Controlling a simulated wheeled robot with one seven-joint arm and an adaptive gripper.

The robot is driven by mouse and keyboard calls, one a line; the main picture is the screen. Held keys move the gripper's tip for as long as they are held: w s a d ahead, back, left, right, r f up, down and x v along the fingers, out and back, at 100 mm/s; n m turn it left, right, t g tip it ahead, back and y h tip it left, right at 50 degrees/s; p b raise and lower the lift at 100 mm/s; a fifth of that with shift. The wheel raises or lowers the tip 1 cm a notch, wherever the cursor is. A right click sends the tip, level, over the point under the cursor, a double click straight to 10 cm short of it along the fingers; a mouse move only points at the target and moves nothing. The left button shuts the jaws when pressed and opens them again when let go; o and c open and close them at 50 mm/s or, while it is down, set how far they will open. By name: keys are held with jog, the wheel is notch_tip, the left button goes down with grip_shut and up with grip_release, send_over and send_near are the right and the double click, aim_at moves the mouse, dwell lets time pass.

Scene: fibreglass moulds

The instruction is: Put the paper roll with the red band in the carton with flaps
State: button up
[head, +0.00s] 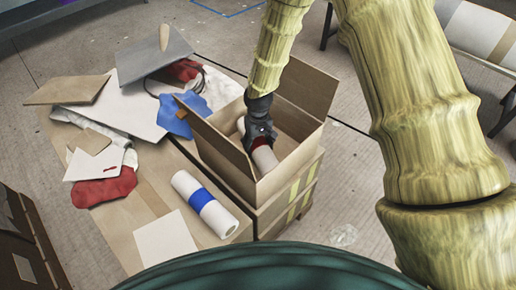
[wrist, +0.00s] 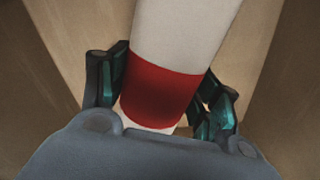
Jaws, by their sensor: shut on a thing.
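The paper roll with the red band (head: 264,158) is inside the open carton with flaps (head: 288,172) in the head view. My gripper (head: 260,136) reaches down into the carton and is shut on the roll. In the wrist view, my gripper's fingers (wrist: 165,105) sit on both sides of the roll (wrist: 187,35), at its red band. The carton's brown walls (wrist: 275,100) show around it. I cannot tell whether the roll rests on the carton's floor.
A roll with a blue band (head: 205,203) lies on the table (head: 121,222) left of the carton. Boards, sheets, and red and blue cloths (head: 106,190) clutter the table's left side. The carton's flaps (head: 213,137) stand up around its opening.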

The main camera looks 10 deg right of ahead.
aim_at(258, 140)
jog(key=shift+f, duration=0.95)
jog(key=shift+f, duration=0.1)
jog(key=o, duration=1.3)
jog(key=shift+o, duration=0.2)
notch_tip(258, 140, up, 12)
jog(key=shift+r+p, duration=0.1)
jog(key=shift+p, duration=0.2)
